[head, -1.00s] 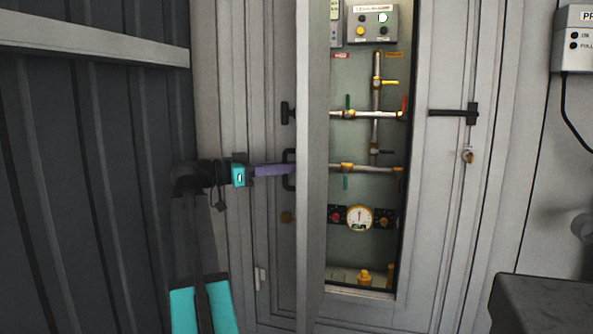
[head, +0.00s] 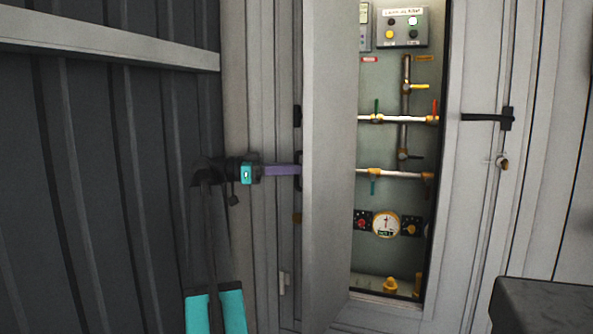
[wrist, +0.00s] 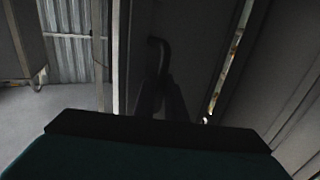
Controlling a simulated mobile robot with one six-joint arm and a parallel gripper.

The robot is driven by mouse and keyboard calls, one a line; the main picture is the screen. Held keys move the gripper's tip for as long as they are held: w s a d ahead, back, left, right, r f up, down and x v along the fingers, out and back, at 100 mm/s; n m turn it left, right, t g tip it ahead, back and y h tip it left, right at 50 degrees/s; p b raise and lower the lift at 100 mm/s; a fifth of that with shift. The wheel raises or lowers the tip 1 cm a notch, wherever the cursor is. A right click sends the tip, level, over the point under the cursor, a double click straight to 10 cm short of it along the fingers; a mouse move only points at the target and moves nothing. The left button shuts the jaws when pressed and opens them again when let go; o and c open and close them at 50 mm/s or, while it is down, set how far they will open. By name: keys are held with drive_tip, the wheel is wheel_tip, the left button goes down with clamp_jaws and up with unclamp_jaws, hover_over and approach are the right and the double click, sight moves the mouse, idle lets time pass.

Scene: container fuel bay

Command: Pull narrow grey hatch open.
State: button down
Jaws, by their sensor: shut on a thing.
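The narrow grey hatch (head: 328,190) stands open, swung out from the cabinet, with its broad inner side facing the opening in the head view. Its dark bar handle (head: 299,170) is on the far left side, mostly hidden behind the hatch edge. My gripper (head: 284,170), with purple fingers, reaches in from the left and is shut on the handle. In the dim wrist view, the handle (wrist: 158,50) curves up beyond the dark fingers of my gripper (wrist: 160,98), against the hatch face. The exact contact is too dark to see.
Inside the cabinet are pipes with valves (head: 398,119) and a round gauge (head: 386,224). A second grey door (head: 470,200) with a black latch (head: 488,117) is at right. A dark corrugated wall (head: 90,180) is close at left. A dark block (head: 545,305) stands lower right.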

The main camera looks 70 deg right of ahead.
drive_tip(key=shift+s+a+f, duration=0.1)
drive_tip(key=c, duration=1.8)
unclamp_jaws()
drive_tip(key=p+v, duration=0.1)
drive_tip(key=v, duration=1.2)
drive_tip(key=shift+w+a, duration=0.1)
drive_tip(key=shift+w, duration=0.25)
